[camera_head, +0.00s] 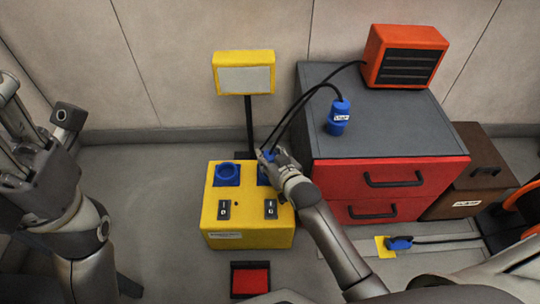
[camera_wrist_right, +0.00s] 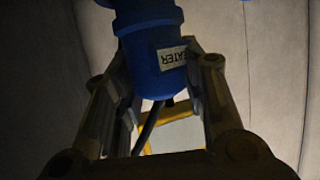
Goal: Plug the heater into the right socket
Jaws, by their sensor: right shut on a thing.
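The yellow power box (camera_head: 235,215) stands on the floor, with a blue left socket (camera_head: 228,172) in plain view. The right socket (camera_head: 263,182) is mostly hidden by my right gripper (camera_head: 268,158), which is at it from above and behind. My right gripper is shut on the blue heater plug (camera_wrist_right: 160,75), whose label reads "HEATER" in the right wrist view. Whether the plug is seated in the socket or just above it is hidden. The orange heater (camera_head: 405,55) sits on the grey cabinet top. My left gripper (camera_head: 12,95) is partly cut off at the left edge.
Another blue plug (camera_head: 338,117) with a label stands on the grey cabinet (camera_head: 385,130). Black cables arch left from the cabinet. Two black switches (camera_head: 224,210) sit below the sockets. A yellow-framed panel (camera_head: 244,78) stands behind. A red pedal (camera_head: 250,280) lies in front.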

